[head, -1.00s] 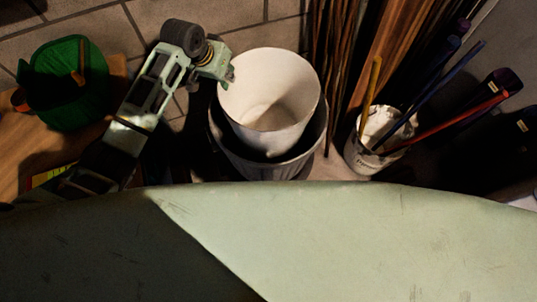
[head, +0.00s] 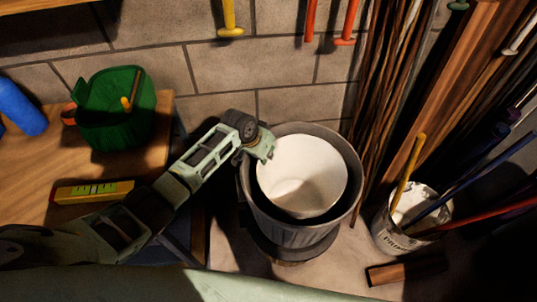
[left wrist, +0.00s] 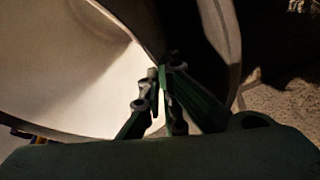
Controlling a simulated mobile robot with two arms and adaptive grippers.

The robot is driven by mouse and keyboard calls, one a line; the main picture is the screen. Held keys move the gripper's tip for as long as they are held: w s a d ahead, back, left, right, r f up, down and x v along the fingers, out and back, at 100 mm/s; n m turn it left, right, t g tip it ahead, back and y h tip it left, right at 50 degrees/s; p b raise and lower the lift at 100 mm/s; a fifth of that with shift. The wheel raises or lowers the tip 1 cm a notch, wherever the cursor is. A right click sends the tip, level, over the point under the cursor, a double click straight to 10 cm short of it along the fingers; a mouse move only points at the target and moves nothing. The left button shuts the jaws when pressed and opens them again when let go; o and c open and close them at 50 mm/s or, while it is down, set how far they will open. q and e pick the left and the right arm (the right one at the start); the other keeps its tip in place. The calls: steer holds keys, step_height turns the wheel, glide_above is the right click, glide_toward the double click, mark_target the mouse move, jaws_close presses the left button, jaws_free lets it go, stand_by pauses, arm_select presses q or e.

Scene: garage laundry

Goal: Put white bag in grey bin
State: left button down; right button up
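The white bag (head: 300,178), an open round shape like a pail, sits inside the mouth of the grey bin (head: 300,232), with the bin's dark rim around it. Its lower part is hidden in the bin. My left gripper (head: 268,150) is at the bag's upper left rim. In the left wrist view my left fingers (left wrist: 162,75) are close together on the edge of the white bag (left wrist: 75,65), with the grey bin's wall (left wrist: 222,45) just to the right. My right gripper is out of view.
A wooden bench (head: 30,160) at left holds a green container (head: 115,115) and a yellow level (head: 93,192). A white paint bucket (head: 395,232) with long-handled tools stands right of the bin. Tall sticks (head: 385,90) lean behind. A brown block (head: 407,270) lies on the floor.

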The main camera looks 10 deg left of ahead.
arm_select(q)
steer(key=shift+f+b, duration=0.3)
steer(key=shift+f, duration=0.35)
steer(key=c, duration=2.3)
jaws_free()
steer(key=shift+o, duration=0.2)
steer(key=shift+r, duration=0.1)
steer(key=shift+r, duration=0.3)
steer(key=p+v, duration=0.2)
steer(key=v, duration=1)
steer(key=shift+r, duration=0.2)
steer(key=shift+s, duration=0.1)
